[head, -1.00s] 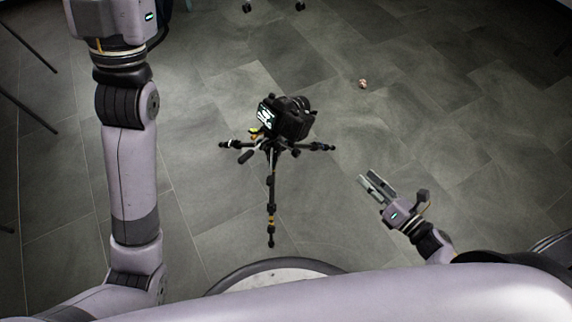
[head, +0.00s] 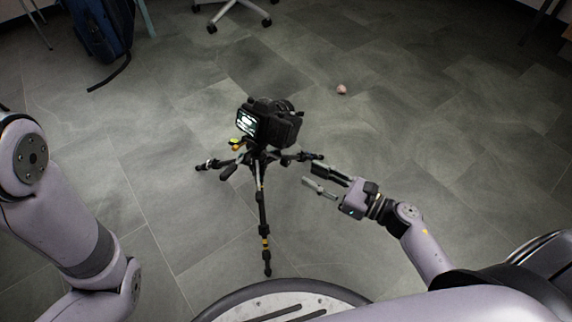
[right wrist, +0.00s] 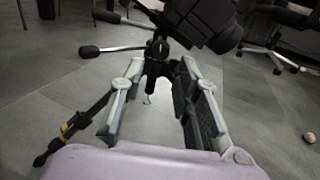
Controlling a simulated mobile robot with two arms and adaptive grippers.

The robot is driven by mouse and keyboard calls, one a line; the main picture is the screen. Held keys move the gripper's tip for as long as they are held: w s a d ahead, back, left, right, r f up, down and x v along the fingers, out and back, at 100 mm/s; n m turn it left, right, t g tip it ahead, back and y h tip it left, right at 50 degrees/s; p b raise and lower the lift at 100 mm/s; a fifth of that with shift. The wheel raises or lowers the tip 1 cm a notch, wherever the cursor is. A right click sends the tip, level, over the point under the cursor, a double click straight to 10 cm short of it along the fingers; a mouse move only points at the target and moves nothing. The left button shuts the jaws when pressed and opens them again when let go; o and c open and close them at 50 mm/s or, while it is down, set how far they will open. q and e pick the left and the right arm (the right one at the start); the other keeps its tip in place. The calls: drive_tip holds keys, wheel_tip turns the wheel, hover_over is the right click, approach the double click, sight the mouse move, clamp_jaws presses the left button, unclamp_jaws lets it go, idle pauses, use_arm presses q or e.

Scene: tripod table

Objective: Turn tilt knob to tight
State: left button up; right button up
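A black camera (head: 268,122) with a lit screen sits on a small black tripod (head: 262,205) standing on the floor. In the right wrist view the tripod head (right wrist: 159,45) shows under the camera (right wrist: 203,20), with two dark-gripped handles, an upper one (right wrist: 112,17) and a lower one (right wrist: 90,51), pointing left. I cannot tell which part is the tilt knob or how tight it is. My right gripper (head: 308,174) is open and empty, right of the tripod and pointing at it. In its wrist view the tripod's centre shows between the fingertips (right wrist: 161,64). My left gripper is out of view.
A small pinkish ball (head: 341,89) lies on the floor behind and right of the tripod. A wheeled chair base (head: 232,14) and a blue bag (head: 103,35) stand at the back. The tripod legs spread low; floor around them is clear.

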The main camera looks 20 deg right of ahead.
sight(286, 162)
drive_tip(key=b+x, duration=0.1)
drive_tip(key=x, duration=0.7)
drive_tip(key=shift+w+a+b, duration=0.3)
drive_tip(key=shift+b, duration=0.1)
drive_tip(key=shift+c, duration=0.5)
clamp_jaws()
